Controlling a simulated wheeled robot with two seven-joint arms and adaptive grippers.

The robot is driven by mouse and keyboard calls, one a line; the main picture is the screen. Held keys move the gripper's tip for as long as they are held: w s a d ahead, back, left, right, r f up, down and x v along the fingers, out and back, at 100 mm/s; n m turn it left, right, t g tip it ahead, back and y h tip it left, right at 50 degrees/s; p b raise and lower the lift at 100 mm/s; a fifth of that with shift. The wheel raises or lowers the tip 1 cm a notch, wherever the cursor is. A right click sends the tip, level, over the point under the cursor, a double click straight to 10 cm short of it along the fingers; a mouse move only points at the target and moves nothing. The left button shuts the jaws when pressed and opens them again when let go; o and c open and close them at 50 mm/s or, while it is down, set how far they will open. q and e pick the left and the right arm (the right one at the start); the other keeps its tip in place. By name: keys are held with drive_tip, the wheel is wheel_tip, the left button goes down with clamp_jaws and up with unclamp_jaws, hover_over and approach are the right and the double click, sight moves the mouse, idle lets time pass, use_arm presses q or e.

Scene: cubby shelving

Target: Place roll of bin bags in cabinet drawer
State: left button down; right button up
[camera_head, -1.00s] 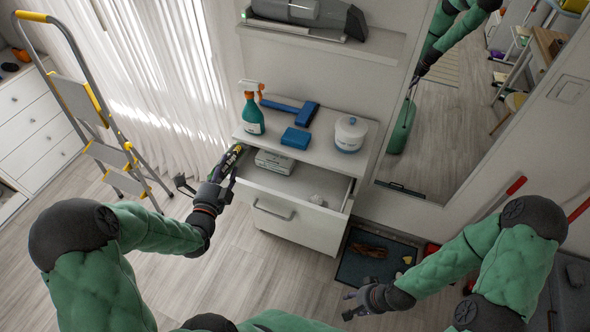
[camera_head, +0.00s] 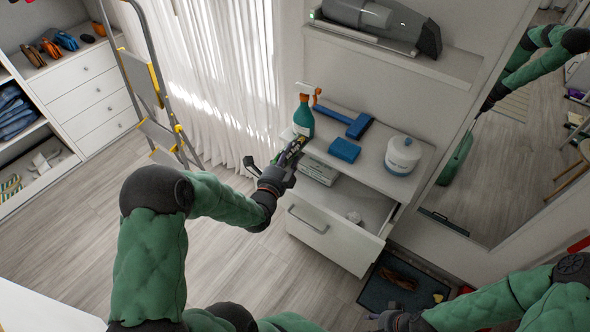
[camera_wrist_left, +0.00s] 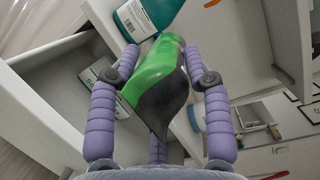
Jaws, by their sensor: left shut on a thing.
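The roll of bin bags (camera_head: 291,151), dark with green and yellow, is in my left gripper (camera_head: 284,163). In the left wrist view the roll (camera_wrist_left: 160,85) shows green and black between the purple fingers of the left gripper (camera_wrist_left: 160,80). My left gripper is shut on it, above the left end of the open cabinet drawer (camera_head: 335,238). The drawer is pulled out and holds a pale box (camera_head: 318,171) on its left and a small white item (camera_head: 354,216). My right gripper (camera_head: 392,320) is low at the bottom edge, partly cut off; its fingers are unclear.
A stepladder (camera_head: 160,130) stands left. A dark mat (camera_head: 380,290) lies right of the cabinet.

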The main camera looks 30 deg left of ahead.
use_arm(q)
drive_tip(key=shift+w+d+f+b, duration=0.2)
drive_tip(key=shift+w+d+f, duration=0.1)
drive_tip(key=shift+w+f, duration=0.25)
drive_tip(key=shift+w+d+f+b, duration=0.25)
drive_tip(key=shift+w+f, duration=0.1)
drive_tip(key=shift+f, duration=0.3)
drive_tip(key=f+b, duration=0.1)
drive_tip(key=f, duration=0.2)
drive_tip(key=shift+w+d+f+b, duration=0.15)
drive_tip(key=shift+w+f+b, duration=0.05)
drive_tip(key=shift+f+b, duration=0.15)
drive_tip(key=shift+f+b, duration=0.3)
drive_tip(key=shift+b, duration=0.05)
drive_tip(key=shift+f+b, duration=0.35)
drive_tip(key=shift+b, duration=0.05)
drive_tip(key=c, duration=0.6)
unclamp_jaws()
drive_tip(key=shift+o, duration=0.2)
